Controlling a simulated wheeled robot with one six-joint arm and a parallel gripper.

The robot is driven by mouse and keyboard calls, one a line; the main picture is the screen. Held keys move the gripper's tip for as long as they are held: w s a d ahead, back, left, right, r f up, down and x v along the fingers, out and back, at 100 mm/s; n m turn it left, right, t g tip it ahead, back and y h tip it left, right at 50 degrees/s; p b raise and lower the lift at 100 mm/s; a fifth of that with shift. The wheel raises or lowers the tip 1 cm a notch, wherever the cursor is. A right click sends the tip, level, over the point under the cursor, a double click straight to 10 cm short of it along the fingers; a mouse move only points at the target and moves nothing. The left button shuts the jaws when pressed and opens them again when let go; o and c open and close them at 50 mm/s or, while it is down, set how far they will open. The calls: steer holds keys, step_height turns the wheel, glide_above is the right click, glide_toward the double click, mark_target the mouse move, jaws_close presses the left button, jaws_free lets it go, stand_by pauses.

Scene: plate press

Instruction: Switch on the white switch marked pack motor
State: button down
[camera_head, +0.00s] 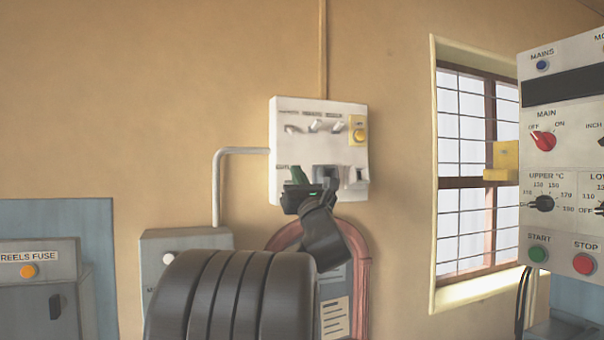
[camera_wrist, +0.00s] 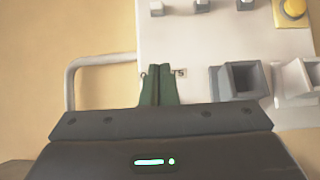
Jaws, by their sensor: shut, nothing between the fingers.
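A white switch panel (camera_head: 318,151) hangs on the tan wall and also fills the upper right of the wrist view (camera_wrist: 205,40). Its upper row has three small light levers, left (camera_head: 293,129), middle (camera_head: 314,126) and right (camera_head: 337,127). Their labels are too small to read, so I cannot tell which is pack motor. My gripper (camera_head: 298,174) is before the panel's lower left, below the levers. In the wrist view its green fingers (camera_wrist: 160,70) are together and empty, beside a partly hidden label. I cannot tell whether they touch the panel.
A yellow-plated button (camera_head: 358,132) sits at the panel's upper right.

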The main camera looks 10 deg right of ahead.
mark_target(288, 148)
steer(key=p+x, duration=0.1)
steer(key=x, duration=0.1)
steer(key=p+x, duration=0.1)
steer(key=x, duration=0.2)
steer(key=shift+r+p, duration=0.35)
steer(key=shift+r, duration=0.15)
steer(key=shift+s+d+r+p, duration=0.1)
steer(key=shift+s+r+p, duration=0.5)
steer(key=shift+r, duration=0.25)
steer(key=shift+s+r, duration=0.25)
steer(key=shift+r, duration=0.15)
steer(key=shift+s+b, duration=0.15)
steer(key=shift+b, duration=0.2)
